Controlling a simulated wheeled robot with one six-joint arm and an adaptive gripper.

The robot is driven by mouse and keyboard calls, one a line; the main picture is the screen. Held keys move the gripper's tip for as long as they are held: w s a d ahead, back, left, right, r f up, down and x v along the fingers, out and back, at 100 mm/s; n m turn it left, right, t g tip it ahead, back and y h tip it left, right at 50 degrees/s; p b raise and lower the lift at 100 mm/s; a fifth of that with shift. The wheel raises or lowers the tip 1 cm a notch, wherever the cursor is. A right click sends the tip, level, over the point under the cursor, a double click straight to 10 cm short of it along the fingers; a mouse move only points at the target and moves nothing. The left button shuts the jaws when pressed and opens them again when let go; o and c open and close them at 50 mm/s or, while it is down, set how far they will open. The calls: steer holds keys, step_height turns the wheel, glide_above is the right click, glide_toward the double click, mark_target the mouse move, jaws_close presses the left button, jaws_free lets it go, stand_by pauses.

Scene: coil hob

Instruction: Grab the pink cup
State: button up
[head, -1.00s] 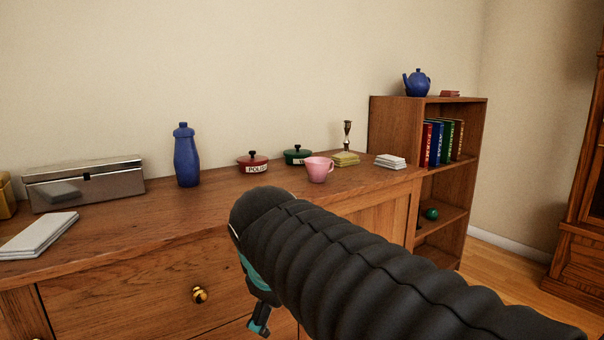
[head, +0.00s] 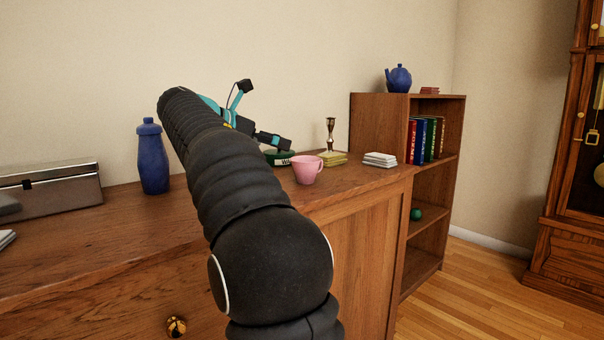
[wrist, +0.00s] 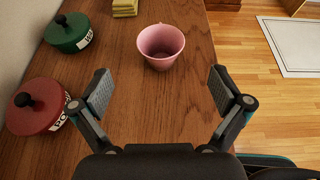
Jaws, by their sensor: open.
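My arm hides part of the cabinet top.
In the wrist view a green lidded pot (wrist: 68,38) and a red lidded pot (wrist: 35,108) stand left of the cup. Yellow blocks (head: 333,159), a candlestick (head: 331,132) and white cards (head: 380,159) are behind it. A blue bottle (head: 152,160) stands left.

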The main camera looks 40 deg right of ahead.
steer(key=b, duration=0.1)
glide_toward(307, 158)
steer(key=s+d, duration=0.2)
steer(key=d, duration=0.1)
steer(key=shift+f, duration=0.3)
steer(key=b+x, duration=0.1)
steer(key=x, duration=0.1)
steer(key=f+b+x, duration=0.1)
steer(key=x, duration=0.1)
steer(key=shift+d, duration=0.35)
steer(key=c, duration=1.1)
